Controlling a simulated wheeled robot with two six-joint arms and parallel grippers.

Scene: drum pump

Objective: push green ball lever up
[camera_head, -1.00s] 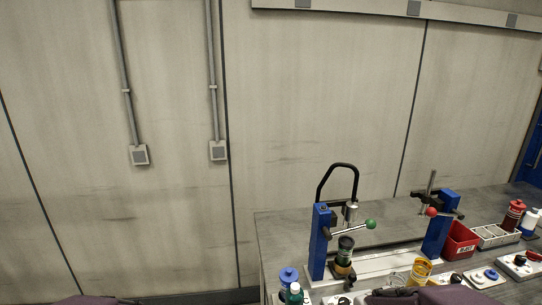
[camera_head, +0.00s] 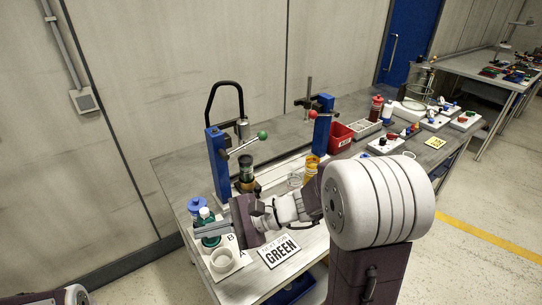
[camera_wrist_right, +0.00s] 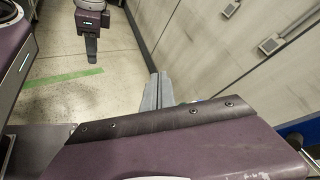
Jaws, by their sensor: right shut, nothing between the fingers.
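The green ball (camera_head: 262,135) sits at the end of a thin lever on the blue post (camera_head: 217,160) of the pump stand, with a black hose loop above it. My right gripper (camera_head: 197,230) is shut and empty. It points left over the near left part of the bench, lower in the picture than the green ball and apart from it. Its grey fingers (camera_wrist_right: 158,90) also show together in the right wrist view, over floor and wall. The lever is not seen there. My left gripper (camera_wrist_right: 91,48) hangs far off in that view, its jaw state unclear.
A dark green-capped bottle (camera_head: 208,220) and a white cup (camera_head: 222,259) stand beside the right gripper. A second blue post (camera_head: 321,130) with a red ball, a red bin (camera_head: 340,138) and a GREEN sign (camera_head: 280,250) are on the bench. My right arm hides the front.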

